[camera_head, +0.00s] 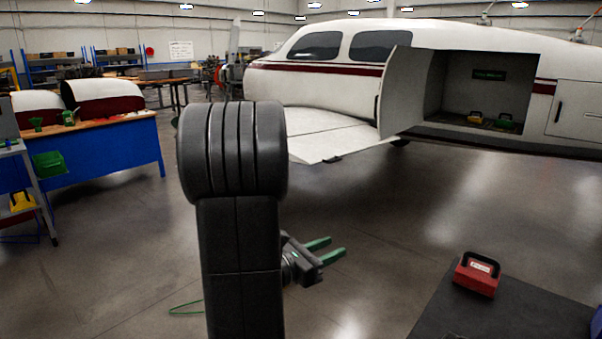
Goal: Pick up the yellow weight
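A small yellow weight (475,117) sits on the floor of the open cargo compartment in the side of the white aircraft. A green weight (504,121) stands just to its right. Another yellow object (21,202) is on a low shelf of the grey stand at the left edge; I cannot tell whether it is a weight. My gripper (337,247) has two green fingers spread apart with nothing between them. It hangs over the open floor, well away from both yellow objects. My arm hides part of the gripper's mount.
The aircraft (330,85) has a wing (325,141) and an open compartment door (403,90). A blue workbench (100,152) and a green bin (48,164) are at the left. Grey floor between is clear.

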